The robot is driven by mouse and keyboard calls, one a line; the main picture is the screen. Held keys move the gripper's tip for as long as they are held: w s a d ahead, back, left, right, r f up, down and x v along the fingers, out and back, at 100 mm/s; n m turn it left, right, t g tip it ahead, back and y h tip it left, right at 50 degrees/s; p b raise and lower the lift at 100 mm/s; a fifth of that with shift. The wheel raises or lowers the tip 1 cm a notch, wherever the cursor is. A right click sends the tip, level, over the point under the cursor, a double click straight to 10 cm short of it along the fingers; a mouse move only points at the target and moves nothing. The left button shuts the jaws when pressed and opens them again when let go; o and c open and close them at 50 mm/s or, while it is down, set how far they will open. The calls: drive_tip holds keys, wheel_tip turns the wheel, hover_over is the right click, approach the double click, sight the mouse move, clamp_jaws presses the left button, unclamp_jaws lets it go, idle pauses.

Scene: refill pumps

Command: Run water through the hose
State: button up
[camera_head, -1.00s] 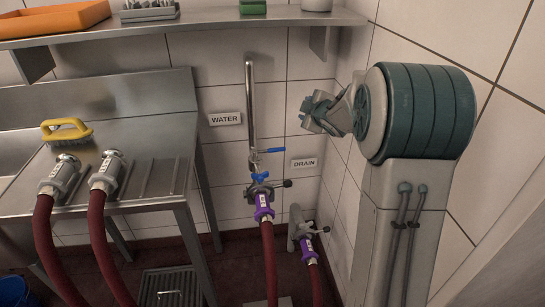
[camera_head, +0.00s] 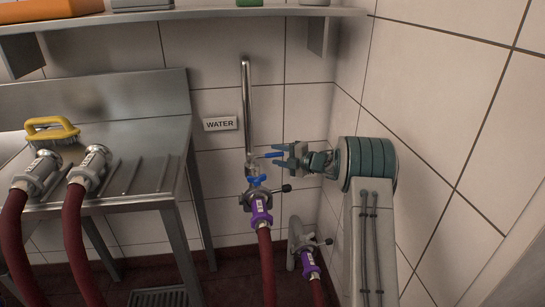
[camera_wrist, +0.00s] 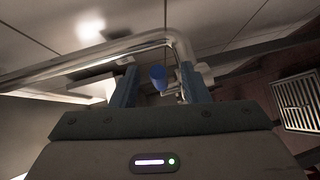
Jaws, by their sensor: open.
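The steel water pipe (camera_head: 246,105) runs down the wall beside the WATER sign (camera_head: 220,124). A valve with a blue lever (camera_head: 272,155) sits low on it, the lever pointing right. Below it is a blue tap handle (camera_head: 257,180) and a purple coupling (camera_head: 261,210) joined to a red hose (camera_head: 267,262). My gripper (camera_head: 287,157) is at the lever's right end. In the wrist view the blue lever end (camera_wrist: 158,78) shows between the open fingers of my gripper (camera_wrist: 158,84). I cannot tell whether a finger touches it.
A second purple coupling (camera_head: 310,264) with a hose joins the drain fitting low on the right. Two hose ends (camera_head: 92,163) and a yellow brush (camera_head: 50,130) lie on the steel drainboard (camera_head: 150,177) at left. A shelf (camera_head: 185,16) runs above; the wall is close at right.

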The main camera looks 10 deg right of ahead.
drive_tip(key=shift+x, duration=1.45)
drive_tip(key=shift+r, duration=0.1)
